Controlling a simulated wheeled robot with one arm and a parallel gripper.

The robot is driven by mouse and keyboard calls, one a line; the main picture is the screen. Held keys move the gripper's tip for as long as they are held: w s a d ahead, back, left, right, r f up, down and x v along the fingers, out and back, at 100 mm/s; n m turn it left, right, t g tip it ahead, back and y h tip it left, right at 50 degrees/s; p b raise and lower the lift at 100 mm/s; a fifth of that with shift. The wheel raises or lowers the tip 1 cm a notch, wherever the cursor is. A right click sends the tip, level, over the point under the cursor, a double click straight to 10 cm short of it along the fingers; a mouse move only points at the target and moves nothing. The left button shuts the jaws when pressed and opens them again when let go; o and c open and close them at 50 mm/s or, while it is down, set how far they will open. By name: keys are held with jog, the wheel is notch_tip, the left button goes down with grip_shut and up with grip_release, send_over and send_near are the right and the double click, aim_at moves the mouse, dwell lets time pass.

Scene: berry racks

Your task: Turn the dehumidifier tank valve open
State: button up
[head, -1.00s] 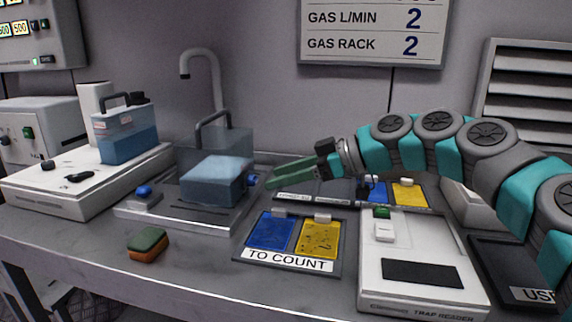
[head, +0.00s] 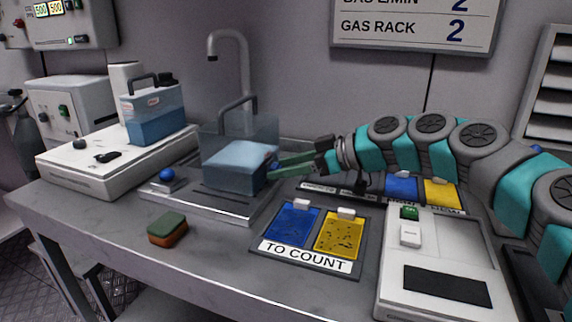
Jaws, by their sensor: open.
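A clear tank (head: 212,148) with a dark handle and blue water stands in the metal sink tray. A small blue valve (head: 273,164) sits low on its right side, partly hidden by my gripper's fingers. My gripper (head: 275,168) has green fingers and reaches in from the right. Its fingers are open, with their tips at the valve. I cannot tell whether they touch it. How far the valve is turned does not show clearly.
A second blue-filled container (head: 155,115) stands on a white device (head: 75,165) at left. A blue knob (head: 167,175) sits at the tray's front left. A sponge (head: 167,229), the TO COUNT board (head: 262,252) and a trap reader (head: 460,245) lie nearer. A faucet (head: 243,65) rises behind.

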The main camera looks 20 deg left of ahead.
jog(key=shift+c, duration=0.2)
grip_shut()
dwell(0.3)
